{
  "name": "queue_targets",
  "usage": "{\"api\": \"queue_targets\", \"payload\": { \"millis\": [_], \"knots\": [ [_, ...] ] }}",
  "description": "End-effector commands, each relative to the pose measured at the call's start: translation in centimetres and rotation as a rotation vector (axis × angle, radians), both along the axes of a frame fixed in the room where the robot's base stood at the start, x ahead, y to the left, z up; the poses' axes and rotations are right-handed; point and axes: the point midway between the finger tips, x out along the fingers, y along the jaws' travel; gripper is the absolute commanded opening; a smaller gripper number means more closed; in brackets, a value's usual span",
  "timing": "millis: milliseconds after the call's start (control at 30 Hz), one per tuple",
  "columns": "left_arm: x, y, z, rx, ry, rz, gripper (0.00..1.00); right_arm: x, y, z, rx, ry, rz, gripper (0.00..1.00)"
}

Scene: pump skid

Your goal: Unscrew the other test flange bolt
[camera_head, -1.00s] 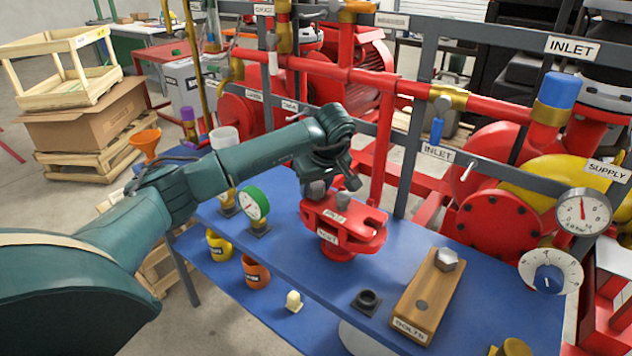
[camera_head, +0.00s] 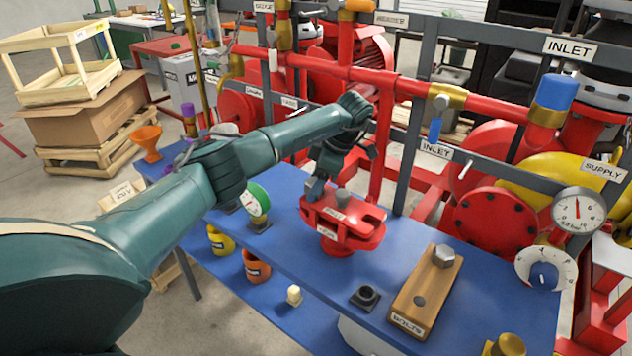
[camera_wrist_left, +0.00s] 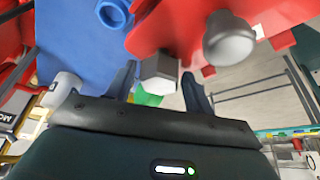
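The red test flange (camera_head: 343,228) stands on the blue bench (camera_head: 290,240). It carries a grey hex bolt head on its left side, which shows in the left wrist view (camera_wrist_left: 159,73), and a rounder grey head (camera_head: 342,198) beside it, also in the wrist view (camera_wrist_left: 229,40). My left gripper (camera_head: 316,184) points down at the left bolt. In the wrist view its two dark fingers (camera_wrist_left: 159,88) are apart, with the hex head seen between them and small gaps at its sides. Contact is not visible. My right gripper is not in view.
A wooden bolts block (camera_head: 425,297) holds one hex bolt (camera_head: 444,256) and has an empty hole. Red pipes and a grey frame rise behind the flange.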

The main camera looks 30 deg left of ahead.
Motion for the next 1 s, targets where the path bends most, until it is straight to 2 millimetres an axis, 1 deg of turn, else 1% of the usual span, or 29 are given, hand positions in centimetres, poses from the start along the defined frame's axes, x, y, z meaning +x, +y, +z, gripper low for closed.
{"api": "queue_targets", "payload": {
  "millis": [33,133,500,567,600,633,667,767,933,1000],
  "knots": [
    [0.0,0.0,0.0,0.000,0.000,0.000,0.57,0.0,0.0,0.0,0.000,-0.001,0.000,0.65],
    [0.0,0.0,0.0,0.000,0.000,-0.001,0.65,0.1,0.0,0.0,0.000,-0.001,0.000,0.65],
    [0.0,0.0,0.0,0.000,0.000,-0.002,0.65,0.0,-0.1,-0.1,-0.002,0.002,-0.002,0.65],
    [0.0,0.0,0.0,0.000,0.000,-0.002,0.65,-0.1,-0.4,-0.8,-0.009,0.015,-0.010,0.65],
    [0.0,0.0,0.0,0.000,0.000,-0.002,0.65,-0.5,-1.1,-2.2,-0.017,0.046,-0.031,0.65],
    [0.3,-0.3,0.8,0.000,-0.006,-0.004,0.65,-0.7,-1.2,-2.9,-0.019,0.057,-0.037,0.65],
    [0.4,-0.6,1.5,0.000,-0.007,-0.004,0.65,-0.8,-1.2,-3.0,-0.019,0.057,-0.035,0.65],
    [0.9,-1.4,3.7,-0.001,-0.007,-0.004,0.65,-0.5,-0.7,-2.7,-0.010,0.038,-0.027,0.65],
    [1.5,-2.8,7.5,0.000,-0.005,-0.002,0.65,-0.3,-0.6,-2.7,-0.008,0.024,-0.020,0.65],
    [1.8,-3.3,9.2,0.002,-0.003,-0.002,0.65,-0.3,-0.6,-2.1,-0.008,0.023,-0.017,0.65]
  ]
}}
